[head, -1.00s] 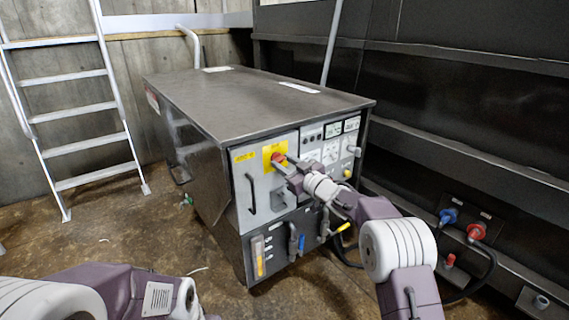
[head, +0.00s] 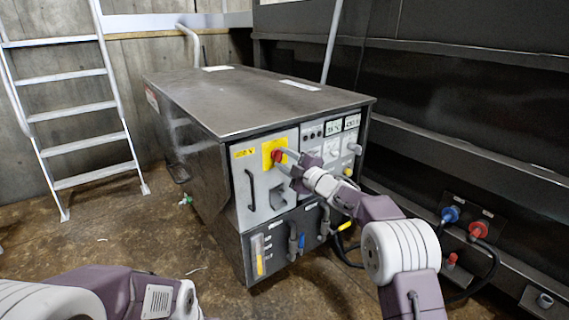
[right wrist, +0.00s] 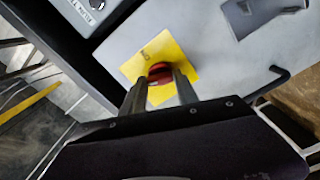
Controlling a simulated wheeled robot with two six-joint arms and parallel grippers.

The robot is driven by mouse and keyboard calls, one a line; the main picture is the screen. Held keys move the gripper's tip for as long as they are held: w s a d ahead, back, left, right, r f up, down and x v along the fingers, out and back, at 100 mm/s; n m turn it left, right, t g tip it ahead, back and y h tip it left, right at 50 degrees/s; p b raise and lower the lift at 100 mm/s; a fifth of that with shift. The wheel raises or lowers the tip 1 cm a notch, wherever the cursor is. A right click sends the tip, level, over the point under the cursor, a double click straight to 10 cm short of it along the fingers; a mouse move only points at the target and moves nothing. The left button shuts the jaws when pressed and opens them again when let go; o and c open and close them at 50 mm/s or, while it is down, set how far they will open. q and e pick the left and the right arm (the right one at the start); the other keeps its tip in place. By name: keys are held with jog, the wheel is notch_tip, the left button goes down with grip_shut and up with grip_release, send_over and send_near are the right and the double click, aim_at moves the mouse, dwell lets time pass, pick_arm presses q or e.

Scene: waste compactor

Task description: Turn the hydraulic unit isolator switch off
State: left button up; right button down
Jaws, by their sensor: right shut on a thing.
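The isolator switch is a red rotary knob (head: 278,155) on a yellow plate (head: 267,150) at the upper front of the grey hydraulic unit. In the right wrist view the red knob (right wrist: 160,70) sits between two grey fingers, over the yellow plate (right wrist: 180,52). My right gripper (right wrist: 160,84) is shut on the knob, with a finger on each side. In the head view the right gripper (head: 286,156) reaches the knob from the right and hides part of it.
A black door handle (head: 251,190) is left of the switch, with meters (head: 342,126) to the right. A ladder (head: 80,130) stands at left; hoses (head: 478,231) lie at right.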

jog(key=n+b, duration=0.2)
jog(key=n, duration=0.2)
jog(key=shift+n, duration=0.3)
dwell(0.3)
jog(key=c, duration=0.9)
grip_release()
jog(key=p+v, duration=0.1)
jog(key=v, duration=0.8)
